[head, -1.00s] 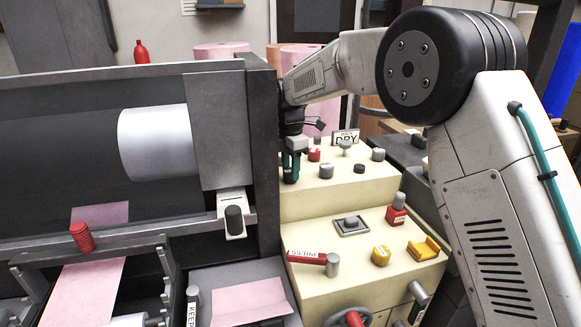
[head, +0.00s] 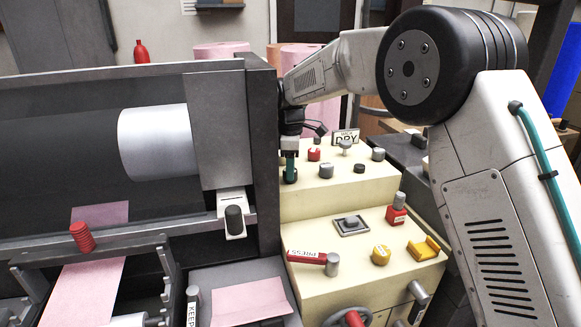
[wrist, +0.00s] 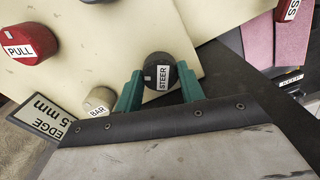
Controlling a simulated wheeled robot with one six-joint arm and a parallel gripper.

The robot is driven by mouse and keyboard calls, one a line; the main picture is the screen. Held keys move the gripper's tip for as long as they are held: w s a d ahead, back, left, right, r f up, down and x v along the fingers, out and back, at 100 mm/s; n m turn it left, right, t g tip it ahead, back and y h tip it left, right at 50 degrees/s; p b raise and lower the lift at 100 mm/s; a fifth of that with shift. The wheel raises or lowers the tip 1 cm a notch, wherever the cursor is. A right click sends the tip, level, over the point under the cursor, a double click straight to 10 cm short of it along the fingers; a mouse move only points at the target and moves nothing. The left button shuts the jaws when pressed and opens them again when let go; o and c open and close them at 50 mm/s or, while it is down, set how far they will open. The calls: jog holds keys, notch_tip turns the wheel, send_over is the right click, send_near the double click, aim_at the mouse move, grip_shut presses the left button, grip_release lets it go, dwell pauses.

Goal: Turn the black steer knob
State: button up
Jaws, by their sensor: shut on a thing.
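The black steer knob (wrist: 160,72) shows in the wrist view with a white STEER label on its face. My gripper (wrist: 160,85) has its two green fingers on either side of the knob, shut on it. In the head view my gripper (head: 291,170) points down at the left end of the upper cream panel (head: 330,190). There the knob (head: 290,177) shows dark at the fingertips, partly hidden by them.
A red PULL knob (wrist: 30,42) and a grey BAR knob (wrist: 100,102) stand near my gripper. The machine's dark frame post (head: 265,160) rises close on the left.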

jog(key=shift+r+m, duration=0.1)
jog(key=shift+m, duration=0.5)
jog(key=o, duration=1)
jog(key=shift+c, duration=0.2)
notch_tip(320, 180, up, 8)
jog(key=shift+f, duration=0.1)
